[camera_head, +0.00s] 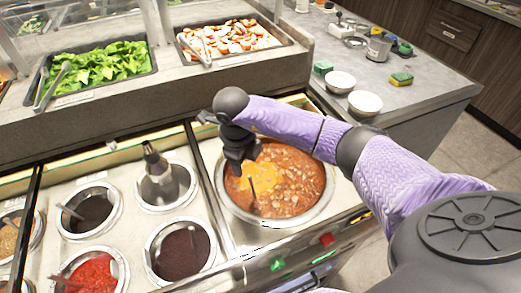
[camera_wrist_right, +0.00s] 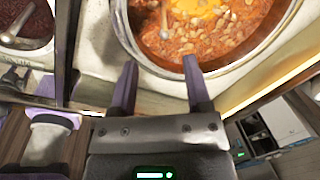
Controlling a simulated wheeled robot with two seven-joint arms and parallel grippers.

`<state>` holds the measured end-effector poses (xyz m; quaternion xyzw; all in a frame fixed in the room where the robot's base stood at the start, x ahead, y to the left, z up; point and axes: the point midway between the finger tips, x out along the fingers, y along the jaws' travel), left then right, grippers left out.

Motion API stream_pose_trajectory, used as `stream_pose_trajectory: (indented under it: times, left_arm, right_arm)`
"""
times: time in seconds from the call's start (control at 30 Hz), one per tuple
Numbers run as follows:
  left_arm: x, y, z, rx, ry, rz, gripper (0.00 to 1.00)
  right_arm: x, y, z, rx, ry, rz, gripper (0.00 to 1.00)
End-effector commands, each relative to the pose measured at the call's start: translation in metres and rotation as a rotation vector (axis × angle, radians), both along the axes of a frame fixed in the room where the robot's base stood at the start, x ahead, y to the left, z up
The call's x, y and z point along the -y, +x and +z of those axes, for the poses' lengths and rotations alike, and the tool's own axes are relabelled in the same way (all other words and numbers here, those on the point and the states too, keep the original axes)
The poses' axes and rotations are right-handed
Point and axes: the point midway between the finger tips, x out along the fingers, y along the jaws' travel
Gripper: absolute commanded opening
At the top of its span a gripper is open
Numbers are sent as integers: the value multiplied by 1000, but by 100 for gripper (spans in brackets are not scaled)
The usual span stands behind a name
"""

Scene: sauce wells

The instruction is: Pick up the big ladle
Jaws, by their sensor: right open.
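The big ladle (camera_wrist_right: 164,20) is in the large round pot of orange-red chunky stew (camera_wrist_right: 210,73). Its thin grey handle shows in the right wrist view, with its bowl hidden. In the head view the ladle (camera_head: 253,193) shows as a short thin stick, just below my right gripper (camera_head: 237,171). My right gripper is open and empty above the pot's left part. In the right wrist view my right gripper (camera_wrist_right: 160,68) has its two fingers apart, with the ladle's handle beyond their tips, between them in the picture. My left gripper is not in view.
Trays of greens (camera_head: 100,65) and chopped food (camera_head: 232,40) are behind. White bowls (camera_head: 365,103) and sponges sit on the right counter.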

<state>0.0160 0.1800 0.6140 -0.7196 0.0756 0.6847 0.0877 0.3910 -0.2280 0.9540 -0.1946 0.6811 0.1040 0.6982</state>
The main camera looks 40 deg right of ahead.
Motion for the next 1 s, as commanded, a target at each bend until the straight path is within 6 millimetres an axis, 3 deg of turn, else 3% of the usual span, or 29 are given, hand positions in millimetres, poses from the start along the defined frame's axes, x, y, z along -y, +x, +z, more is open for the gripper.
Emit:
stream_pose_trajectory:
  times: [0.3,0.4,0.6,0.67,0.9,1.0]
  left_arm:
    - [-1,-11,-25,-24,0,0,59]
    - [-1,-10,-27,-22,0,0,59]
    - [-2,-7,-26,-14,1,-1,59]
    - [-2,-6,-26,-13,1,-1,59]
    - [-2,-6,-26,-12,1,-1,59]
    - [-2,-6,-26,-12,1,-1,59]
  right_arm:
    - [13,5,-72,-5,6,1,62]
    - [15,6,-82,-3,5,3,62]
    - [15,6,-81,0,6,3,62]
    - [15,6,-81,0,6,3,54]
    - [15,6,-81,0,7,3,3]
    - [15,6,-81,0,7,3,0]
